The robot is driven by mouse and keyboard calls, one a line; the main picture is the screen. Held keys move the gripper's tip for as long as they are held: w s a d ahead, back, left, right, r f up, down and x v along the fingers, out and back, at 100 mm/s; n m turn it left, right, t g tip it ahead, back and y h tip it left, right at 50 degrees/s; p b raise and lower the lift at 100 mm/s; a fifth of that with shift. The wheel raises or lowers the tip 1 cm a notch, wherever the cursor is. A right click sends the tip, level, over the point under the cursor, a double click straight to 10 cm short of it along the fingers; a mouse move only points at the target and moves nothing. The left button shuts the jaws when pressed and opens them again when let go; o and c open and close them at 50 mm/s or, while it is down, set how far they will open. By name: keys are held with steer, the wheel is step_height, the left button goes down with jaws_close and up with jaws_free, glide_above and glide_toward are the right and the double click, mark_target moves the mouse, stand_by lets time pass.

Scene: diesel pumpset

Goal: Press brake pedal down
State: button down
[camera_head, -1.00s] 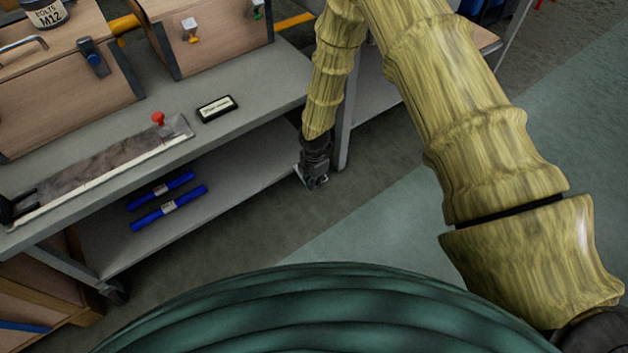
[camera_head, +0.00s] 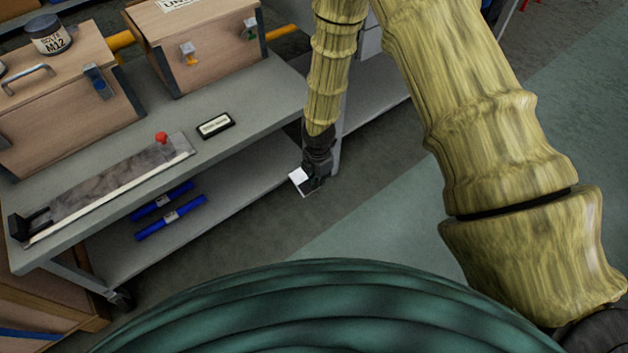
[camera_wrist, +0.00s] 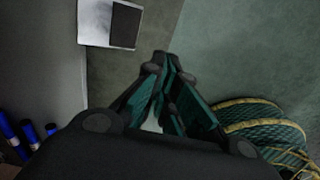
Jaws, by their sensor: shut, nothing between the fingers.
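My gripper (camera_head: 314,186) is shut and empty beside the right end of the workbench, pointing down toward the floor. The wrist view also shows its fingertips (camera_wrist: 167,63) together, over bare grey floor. A pale plate (camera_head: 298,178) shows just left of the gripper in the head view. In the wrist view this plate (camera_wrist: 92,20) is white with a dark square on its right part, ahead and left of the fingertips, and apart from them in the picture. I cannot tell whether it is the brake pedal. No other pedal is clearly recognisable; the gripper hides part of this spot.
The grey workbench (camera_head: 262,100) carries wooden boxes, a metal strip with a red knob (camera_head: 161,138) and a small label block (camera_head: 215,125). Blue rods (camera_head: 171,217) lie on its lower shelf (camera_head: 245,180). Floor at right is clear.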

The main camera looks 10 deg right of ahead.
steer(key=shift+s+d+r, duration=0.15)
steer(key=shift+s+r, duration=0.15)
steer(key=shift+r, duration=0.4)
steer(key=shift+s, duration=0.1)
steer(key=s+d+f+m, duration=0.2)
steer(key=s+m, duration=0.6)
steer(key=s, duration=0.2)
steer(key=s+d+f+m, duration=0.25)
steer(key=s+m, duration=0.45)
steer(key=s, duration=0.4)
steer(key=s+d+f+m, duration=0.1)
steer(key=s+d+m, duration=0.2)
steer(key=s+m, duration=0.6)
step_height(320, 180, up, 29)
steer(key=s+p, duration=0.1)
steer(key=p, duration=2.8)
steer(key=shift+s+n, duration=0.35)
steer(key=shift+n, duration=0.05)
